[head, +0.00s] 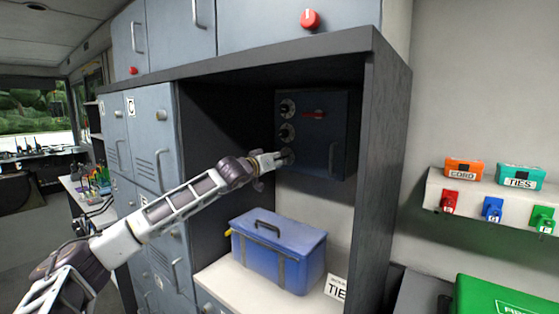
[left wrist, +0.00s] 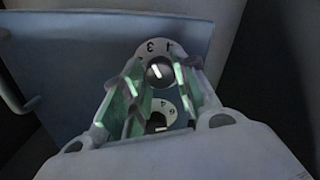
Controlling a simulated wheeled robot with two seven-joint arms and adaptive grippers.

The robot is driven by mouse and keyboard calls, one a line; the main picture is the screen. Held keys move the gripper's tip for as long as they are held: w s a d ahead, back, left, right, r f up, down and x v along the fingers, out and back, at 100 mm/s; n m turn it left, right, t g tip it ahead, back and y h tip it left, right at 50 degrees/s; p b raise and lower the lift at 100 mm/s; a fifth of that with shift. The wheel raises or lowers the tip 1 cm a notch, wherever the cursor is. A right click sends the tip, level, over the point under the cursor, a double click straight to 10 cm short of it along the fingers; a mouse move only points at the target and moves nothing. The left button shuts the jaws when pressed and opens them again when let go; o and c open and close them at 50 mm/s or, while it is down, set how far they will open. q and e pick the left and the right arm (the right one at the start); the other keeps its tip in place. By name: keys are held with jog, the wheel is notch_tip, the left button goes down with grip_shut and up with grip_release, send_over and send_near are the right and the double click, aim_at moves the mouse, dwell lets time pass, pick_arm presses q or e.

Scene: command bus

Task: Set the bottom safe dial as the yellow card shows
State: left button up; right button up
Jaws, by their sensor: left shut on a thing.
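The dark blue safe (head: 341,133) hangs in the shelf recess, with dials in a column on its left side. The top dial (head: 287,108) and middle dial (head: 287,132) show clear of my gripper. My left gripper (head: 284,159) is shut on the bottom dial, which it mostly hides in the head view. In the left wrist view the bottom dial (left wrist: 160,73) sits between the fingertips, with a white pointer mark and partly visible numerals. Another dial (left wrist: 160,122) shows between the fingers. I cannot make out a yellow card. My right gripper is not in view.
A blue case (head: 285,255) stands on the white shelf below the safe. The recess has dark side walls (head: 383,140). Grey lockers (head: 155,135) stand left of it. A ledge with orange (head: 464,169) and teal (head: 520,176) boxes is at the right.

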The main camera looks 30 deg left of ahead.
pick_arm(q)
jog(key=shift+d+f, duration=0.1)
jog(key=shift+f, duration=0.2)
jog(key=o, duration=1)
jog(key=shift+r, duration=0.15)
jog(key=shift+s, duration=0.15)
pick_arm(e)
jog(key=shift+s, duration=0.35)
pick_arm(q)
jog(key=shift+s+a, duration=0.2)
jog(key=shift+s, duration=1.75)
jog(key=shift+s+a, duration=0.15)
jog(key=shift+s, duration=1.75)
jog(key=shift+s+a, duration=0.2)
jog(key=shift+s, duration=1.75)
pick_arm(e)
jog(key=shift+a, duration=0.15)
